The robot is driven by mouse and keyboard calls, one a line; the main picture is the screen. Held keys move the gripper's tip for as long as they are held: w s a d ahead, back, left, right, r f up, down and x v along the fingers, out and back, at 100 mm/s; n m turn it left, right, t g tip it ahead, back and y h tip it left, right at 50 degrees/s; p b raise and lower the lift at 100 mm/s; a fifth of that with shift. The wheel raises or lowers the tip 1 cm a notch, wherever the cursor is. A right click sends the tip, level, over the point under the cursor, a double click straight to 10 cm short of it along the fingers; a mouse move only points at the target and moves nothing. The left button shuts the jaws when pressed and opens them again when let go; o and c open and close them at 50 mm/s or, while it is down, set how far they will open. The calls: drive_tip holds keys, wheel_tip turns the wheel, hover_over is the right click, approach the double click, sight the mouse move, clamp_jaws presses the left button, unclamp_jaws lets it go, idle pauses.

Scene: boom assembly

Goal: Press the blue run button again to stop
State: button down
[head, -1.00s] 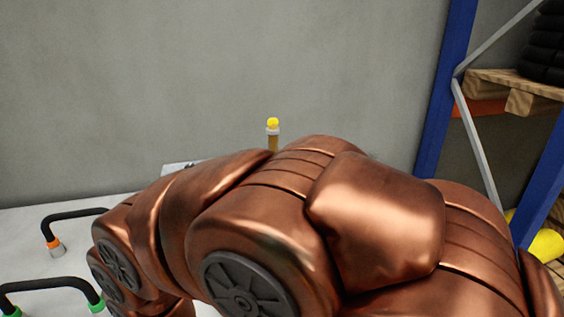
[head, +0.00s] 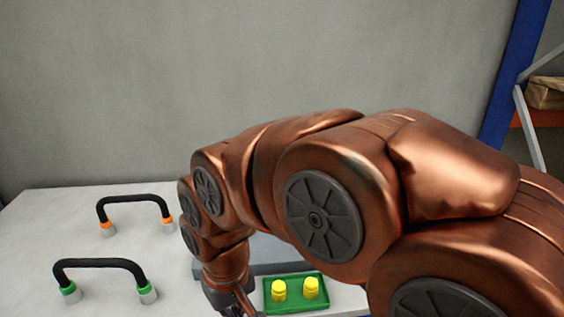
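The blue run button does not show in the head view; my copper arm covers much of the table's right side. My gripper (head: 240,303) is at the bottom edge of the view, mostly cut off by the frame, beside the left edge of a green tray (head: 297,305). Whether it is open or shut does not show.
Two yellow pieces (head: 279,291) stand in the green tray. Two black hoses with orange (head: 135,200) and green (head: 100,264) ends stand on the left of the white table (head: 45,225). A grey wall is behind; a blue rack post (head: 508,80) stands at right.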

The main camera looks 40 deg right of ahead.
drive_tip(key=w+d+r+m+t, duration=0.25)
drive_tip(key=w+d, duration=0.25)
drive_tip(key=w, duration=0.3)
drive_tip(key=w+d+r+m+t+p, duration=0.1)
drive_tip(key=w+d+r+m, duration=0.15)
drive_tip(key=w+d, duration=0.4)
drive_tip(key=w+d+r+m+t, duration=0.15)
drive_tip(key=w+d+r, duration=0.25)
drive_tip(key=w, duration=0.5)
drive_tip(key=w+d+r+m+t+h, duration=0.1)
drive_tip(key=w+d+r+m, duration=0.1)
drive_tip(key=d, duration=0.7)
drive_tip(key=w+d+r+m+t+h, duration=0.1)
drive_tip(key=w+d+m+h, duration=0.1)
drive_tip(key=d, duration=0.7)
drive_tip(key=w+d+r+m+t+h, duration=0.1)
drive_tip(key=w+d+r+m, duration=0.1)
drive_tip(key=d, duration=0.7)
drive_tip(key=shift+w+r+m+h+p, duration=0.3)
drive_tip(key=shift+w+m+h+p, duration=0.15)
drive_tip(key=shift+m, duration=0.3)
drive_tip(key=shift+d, duration=0.1)
drive_tip(key=shift+f, duration=0.15)
wheel_tip(320, 180, down, 8)
drive_tip(key=b, duration=0.2)
drive_tip(key=shift+b, duration=0.4)
drive_tip(key=shift+f+b, duration=0.3)
